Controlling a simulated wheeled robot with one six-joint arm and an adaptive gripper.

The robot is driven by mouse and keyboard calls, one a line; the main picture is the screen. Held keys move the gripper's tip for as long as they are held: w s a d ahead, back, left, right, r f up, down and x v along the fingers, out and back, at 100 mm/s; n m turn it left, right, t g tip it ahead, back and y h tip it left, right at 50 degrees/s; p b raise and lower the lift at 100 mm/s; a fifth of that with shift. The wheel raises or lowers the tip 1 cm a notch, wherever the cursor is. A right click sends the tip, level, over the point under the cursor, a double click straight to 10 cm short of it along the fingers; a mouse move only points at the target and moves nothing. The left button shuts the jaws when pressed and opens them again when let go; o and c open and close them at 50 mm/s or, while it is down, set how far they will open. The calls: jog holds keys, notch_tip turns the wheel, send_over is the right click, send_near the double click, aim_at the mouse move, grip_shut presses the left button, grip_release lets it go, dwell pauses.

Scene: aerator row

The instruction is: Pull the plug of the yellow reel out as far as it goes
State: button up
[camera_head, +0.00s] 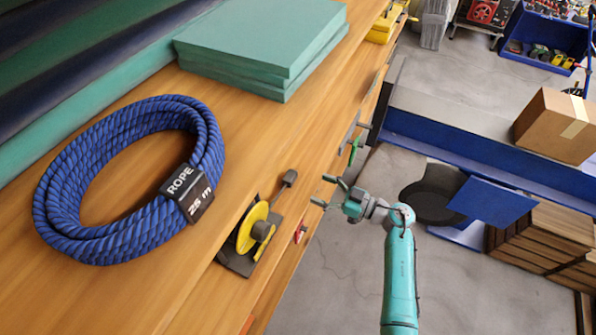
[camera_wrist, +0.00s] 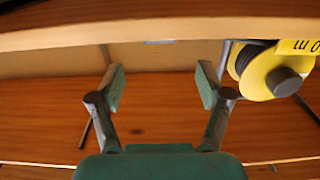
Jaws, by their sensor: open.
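The yellow reel (camera_head: 246,236) sits on a dark plate at the front edge of the wooden bench. It also shows at the right of the wrist view (camera_wrist: 262,66), with a grey hub and dark cord wound behind its flange. A dark plug (camera_head: 289,178) on a short stem stands out beyond the reel, toward the upper right. I cannot make out the plug surely in the wrist view. My gripper (camera_head: 324,190) is open and empty, in front of the bench and right of the plug, apart from it. Its spread fingers (camera_wrist: 161,86) face the wooden front.
A blue rope coil (camera_head: 62,205) and stacked teal boards (camera_head: 255,45) lie on the bench. A small red item (camera_head: 300,232) and a green one (camera_head: 354,149) are along the bench front. A cardboard box (camera_head: 552,125) stands at right. Grey floor (camera_head: 345,270) is open below my gripper.

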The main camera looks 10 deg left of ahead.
aim_at(295, 178)
jog(key=x, duration=1)
jog(key=shift+w+a, duration=0.1)
jog(key=shift+a, duration=0.2)
grip_shut()
